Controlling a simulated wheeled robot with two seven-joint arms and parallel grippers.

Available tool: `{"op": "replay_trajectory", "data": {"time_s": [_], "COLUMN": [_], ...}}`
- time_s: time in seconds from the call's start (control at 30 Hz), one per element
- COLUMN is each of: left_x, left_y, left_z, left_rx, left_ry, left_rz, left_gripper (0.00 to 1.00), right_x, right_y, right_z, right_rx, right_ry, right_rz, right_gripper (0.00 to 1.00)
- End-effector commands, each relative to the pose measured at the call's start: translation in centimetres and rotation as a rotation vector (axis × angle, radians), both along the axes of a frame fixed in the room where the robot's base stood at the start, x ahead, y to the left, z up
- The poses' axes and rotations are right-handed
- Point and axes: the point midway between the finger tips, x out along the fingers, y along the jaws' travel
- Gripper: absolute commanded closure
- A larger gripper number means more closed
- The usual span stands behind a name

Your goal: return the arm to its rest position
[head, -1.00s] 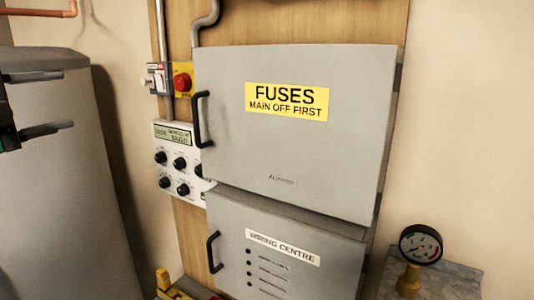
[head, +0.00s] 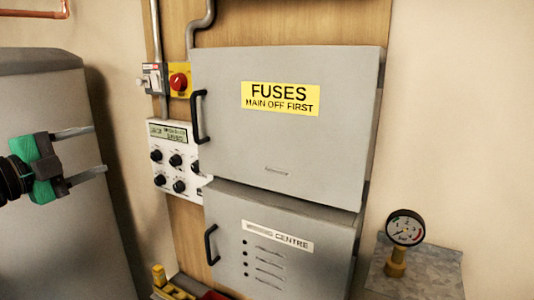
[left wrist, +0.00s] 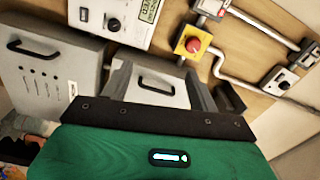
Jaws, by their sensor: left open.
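My left gripper (head: 88,152) is at the left of the head view, in front of the grey cylinder. Its two fingers are apart with nothing between them. The left wrist view shows its green body and dark plate (left wrist: 160,119) at the bottom, with the fingers (left wrist: 160,92) pointing toward the panel. The fuse box (head: 290,125), with its yellow label and black handle, stands to the right of the gripper, apart from it. My right gripper is in neither view.
The wiring centre box (head: 280,245) is below the fuse box. A control panel with knobs (head: 174,160) and a red switch (head: 179,81) are left of the boxes. A grey cylinder (head: 60,235) stands at far left. A pressure gauge (head: 404,228) is at lower right.

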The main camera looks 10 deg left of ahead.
Motion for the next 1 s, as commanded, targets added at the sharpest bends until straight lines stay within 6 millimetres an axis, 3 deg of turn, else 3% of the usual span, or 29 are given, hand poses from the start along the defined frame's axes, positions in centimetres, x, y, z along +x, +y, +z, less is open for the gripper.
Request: {"op": "replay_trajectory", "data": {"time_s": [0.03,0.2,0.47,0.77,1.0], "left_x": [0.8,2.7,3.5,1.4,-2.7], "left_y": [-0.6,-2.1,-4.2,-6.5,-8.3], "left_z": [-2.1,-8.3,-17.9,-28.9,-37.2], "left_rx": [-0.038,-0.149,-0.316,-0.495,-0.619], "left_ry": [0.021,0.084,0.207,0.395,0.584], "left_rz": [-0.001,0.038,0.138,0.305,0.473], "left_gripper": [0.39,0.39,0.39,0.39,0.39], "right_x": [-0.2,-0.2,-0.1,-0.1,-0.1], "right_y": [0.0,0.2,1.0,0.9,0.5], "right_z": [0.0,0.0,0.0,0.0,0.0], "right_rx": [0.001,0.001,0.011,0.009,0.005], "right_ry": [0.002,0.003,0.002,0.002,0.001], "right_rz": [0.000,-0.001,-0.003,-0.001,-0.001], "right_gripper": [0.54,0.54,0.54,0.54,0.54]}}
